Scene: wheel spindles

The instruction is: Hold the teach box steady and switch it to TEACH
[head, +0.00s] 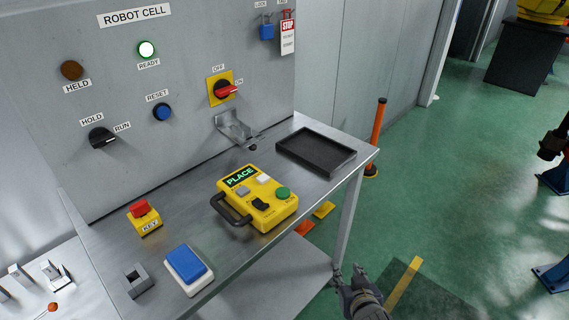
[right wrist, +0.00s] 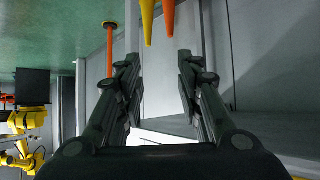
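The yellow teach box (head: 258,199) lies on the grey metal shelf in the head view. Its screen reads PLACE. It has a black handle (head: 231,211) on its left side, a black switch (head: 261,203), a green button and two pale buttons. The switch's labels are too small to read. My right gripper (head: 348,272) is at the lower middle of the head view, off the shelf's front edge and well apart from the box. In the right wrist view its two fingers stand apart with nothing between them. My left gripper is not in view.
The shelf (head: 210,235) also holds a black tray (head: 316,150), a yellow KEY block with a red top (head: 145,216), a blue-topped block (head: 187,268) and a grey bracket (head: 138,281). The wall panel (head: 190,50) stands behind. An orange post (head: 378,135) is beyond the right end.

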